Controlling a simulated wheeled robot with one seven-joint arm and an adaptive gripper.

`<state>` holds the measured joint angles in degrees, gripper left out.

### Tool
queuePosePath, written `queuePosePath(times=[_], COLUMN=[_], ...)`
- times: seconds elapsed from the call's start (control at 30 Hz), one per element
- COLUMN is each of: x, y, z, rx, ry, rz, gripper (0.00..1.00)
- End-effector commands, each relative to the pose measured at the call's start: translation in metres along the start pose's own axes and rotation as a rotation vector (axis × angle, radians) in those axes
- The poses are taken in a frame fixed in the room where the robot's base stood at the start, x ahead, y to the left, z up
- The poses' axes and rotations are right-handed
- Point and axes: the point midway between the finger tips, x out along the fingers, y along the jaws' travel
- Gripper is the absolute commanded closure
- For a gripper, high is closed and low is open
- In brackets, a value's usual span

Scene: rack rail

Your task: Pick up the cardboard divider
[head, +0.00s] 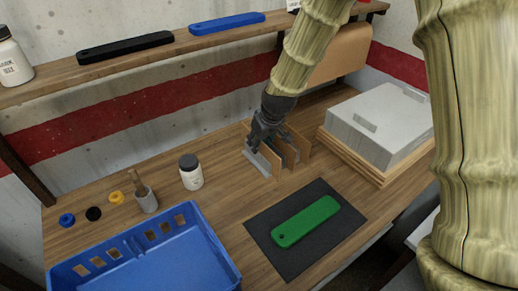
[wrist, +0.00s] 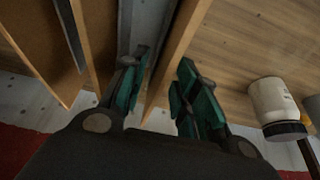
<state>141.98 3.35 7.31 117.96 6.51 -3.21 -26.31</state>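A small wooden rack (head: 304,142) stands on the bench with upright tan, grey and dark panels in it. Which panel is the cardboard divider I cannot tell for certain. My gripper (head: 258,143) points down at the rack's left part, its fingers close over the panels. In the wrist view my gripper (wrist: 160,93) has its green-padded fingers apart. A tan panel (wrist: 184,45) runs into the gap between them, and a grey panel (wrist: 148,28) lies beside it, partly behind the left finger. No grip on either panel shows. The gripper hides part of the rack.
A white-labelled jar (head: 191,172) stands left of the rack. A grey box on wood (head: 379,122) is to the right. A green bar (head: 305,221) lies on a dark mat (head: 262,240) in front. A blue crate (head: 165,273) fills the front left. A shelf (head: 55,78) runs above.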

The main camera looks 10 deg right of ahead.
Motion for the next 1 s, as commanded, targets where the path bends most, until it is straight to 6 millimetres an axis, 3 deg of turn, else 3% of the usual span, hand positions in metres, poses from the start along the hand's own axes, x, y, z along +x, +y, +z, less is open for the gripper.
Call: queuePosePath(times=[0.3,0.47,0.5,1.0], x=[0.0030,0.0029,0.0029,-0.0045], y=[-0.0001,-0.0001,-0.0001,0.0001], z=[-0.0001,0.0000,0.0000,-0.0036], rx=[0.000,0.000,0.000,-0.001], ry=[0.000,0.000,0.000,0.002], rz=[0.000,0.000,0.000,0.000], gripper=[0.70,0.99,1.00,1.00])
